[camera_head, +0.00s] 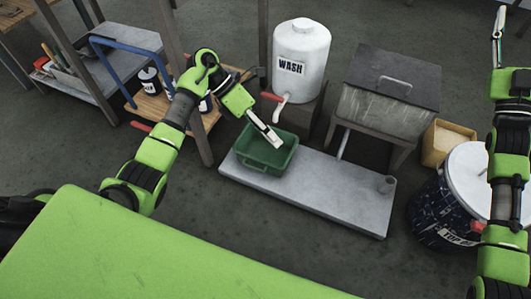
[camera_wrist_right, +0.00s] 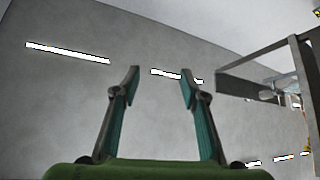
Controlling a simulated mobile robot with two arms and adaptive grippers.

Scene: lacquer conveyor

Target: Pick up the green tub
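The green tub (camera_head: 262,158) is an open rectangular container on the left end of a low grey slab (camera_head: 330,196) in the head view. My left gripper (camera_head: 274,138) reaches down over the tub's back part, its fingers at or just inside the tub. Only one pale finger shows clearly, so I cannot tell whether it touches the tub or how far it is open. My right gripper (camera_head: 498,38) is raised at the far right, pointing up. In the right wrist view its fingers (camera_wrist_right: 160,85) are apart with nothing between them.
A white WASH tank (camera_head: 302,52) with a spout stands behind the tub. A lidded grey box on legs (camera_head: 385,95) is to its right. A dark drum with a white lid (camera_head: 435,212) stands near my right arm. A wooden shelf (camera_head: 150,104) is at the left. The slab's right part is mostly clear.

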